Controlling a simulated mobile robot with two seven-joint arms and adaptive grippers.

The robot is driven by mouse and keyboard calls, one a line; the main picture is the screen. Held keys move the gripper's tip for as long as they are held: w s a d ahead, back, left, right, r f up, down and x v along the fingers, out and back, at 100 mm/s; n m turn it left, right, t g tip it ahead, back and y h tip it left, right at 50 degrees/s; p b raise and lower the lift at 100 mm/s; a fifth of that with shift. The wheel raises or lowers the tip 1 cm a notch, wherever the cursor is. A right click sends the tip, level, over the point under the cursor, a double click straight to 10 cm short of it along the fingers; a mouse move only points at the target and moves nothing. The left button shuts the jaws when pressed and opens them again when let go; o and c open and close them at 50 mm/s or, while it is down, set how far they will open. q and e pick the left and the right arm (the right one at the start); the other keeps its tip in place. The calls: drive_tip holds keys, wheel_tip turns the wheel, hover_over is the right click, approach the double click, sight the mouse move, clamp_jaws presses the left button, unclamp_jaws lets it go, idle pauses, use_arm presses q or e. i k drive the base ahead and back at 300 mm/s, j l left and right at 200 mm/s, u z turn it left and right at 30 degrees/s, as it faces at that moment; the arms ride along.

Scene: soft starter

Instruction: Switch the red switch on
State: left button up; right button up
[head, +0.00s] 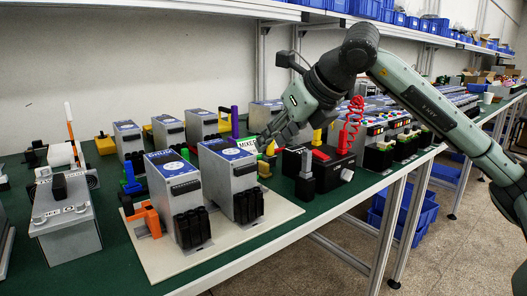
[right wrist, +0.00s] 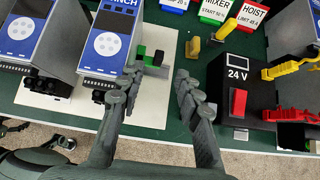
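The red switch (right wrist: 237,102) is a red rocker on a black box (right wrist: 222,82) with a white 24 V label, at the right of the right wrist view. I cannot tell which way the rocker is tipped. In the head view the black box (head: 331,168) stands near the table's front edge. My right gripper (head: 262,135) reaches in from the right above the table. In the right wrist view (right wrist: 159,76) its two fingers are apart with nothing between them, left of the switch and not touching it. My left gripper is in neither view.
Grey units with blue tops (head: 173,196) stand on a white board (head: 275,218) left of the box. Yellow plugs (right wrist: 290,68) and red plugs (right wrist: 290,114) sit right of the switch. Label cards (right wrist: 216,12) stand behind. The table's front edge drops to the floor.

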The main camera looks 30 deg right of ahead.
sight(318, 154)
drive_tip(key=k+l, duration=0.1)
drive_tip(key=k, duration=0.9)
